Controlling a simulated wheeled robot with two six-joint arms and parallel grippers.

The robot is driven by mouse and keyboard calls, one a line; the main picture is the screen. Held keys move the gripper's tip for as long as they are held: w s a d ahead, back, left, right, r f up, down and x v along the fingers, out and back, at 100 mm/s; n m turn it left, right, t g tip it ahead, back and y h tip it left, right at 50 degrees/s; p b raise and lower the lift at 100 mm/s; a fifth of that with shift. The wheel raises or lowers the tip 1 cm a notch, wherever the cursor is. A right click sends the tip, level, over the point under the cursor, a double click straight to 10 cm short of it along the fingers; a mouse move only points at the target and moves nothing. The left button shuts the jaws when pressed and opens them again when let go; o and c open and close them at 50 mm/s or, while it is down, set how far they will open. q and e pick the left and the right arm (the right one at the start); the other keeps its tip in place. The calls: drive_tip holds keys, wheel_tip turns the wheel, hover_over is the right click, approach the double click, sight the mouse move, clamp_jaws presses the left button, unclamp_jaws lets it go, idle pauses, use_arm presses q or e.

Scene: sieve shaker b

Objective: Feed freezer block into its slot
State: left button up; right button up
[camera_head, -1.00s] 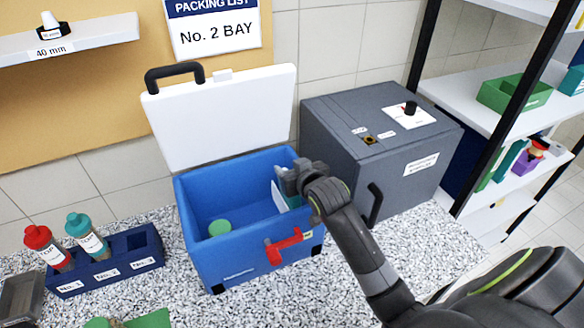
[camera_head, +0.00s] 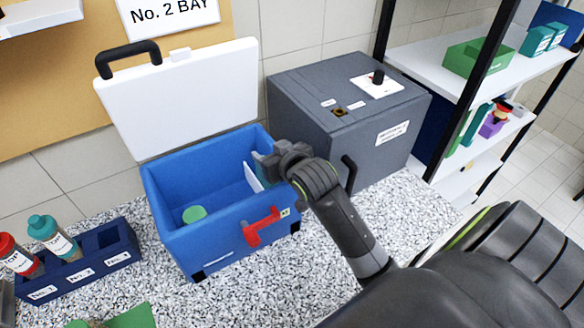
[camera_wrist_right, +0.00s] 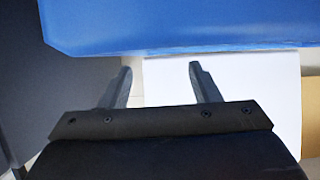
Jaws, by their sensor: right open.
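The blue cooler box (camera_head: 215,238) stands open on the counter, its white lid (camera_head: 185,95) tilted up behind it. A thin white slab (camera_head: 252,177) stands upright inside, near the right end. It may be the freezer block; my gripper partly hides it, and I cannot tell whether it sits in a slot. My right gripper (camera_head: 263,167) is at the box's right end, beside the slab. In the right wrist view its fingers (camera_wrist_right: 160,85) are apart with nothing visibly held. The blue wall (camera_wrist_right: 190,25) and a white surface (camera_wrist_right: 225,88) lie beyond them. My left gripper is out of view.
A green round item (camera_head: 194,214) lies in the box. A red latch (camera_head: 261,226) sticks out in front. A grey cabinet (camera_head: 300,115) stands close on the right. A navy rack (camera_head: 85,268) with bottles is at left. Speckled counter (camera_head: 290,268) is free in front.

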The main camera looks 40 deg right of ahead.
drive_tip(key=v, duration=0.4)
drive_tip(key=b+v, duration=0.1)
drive_tip(key=v, duration=0.4)
drive_tip(key=shift+s+a+r, duration=0.1)
drive_tip(key=shift+a+r, duration=0.1)
drive_tip(key=shift+a, duration=0.05)
use_arm(q)
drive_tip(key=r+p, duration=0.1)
drive_tip(key=p, duration=0.1)
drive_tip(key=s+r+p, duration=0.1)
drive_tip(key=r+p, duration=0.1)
use_arm(e)
drive_tip(key=v, duration=0.4)
drive_tip(key=shift+s+r, duration=0.1)
drive_tip(key=shift+r, duration=0.05)
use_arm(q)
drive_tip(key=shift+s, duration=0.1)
use_arm(e)
drive_tip(key=shift+s, duration=0.1)
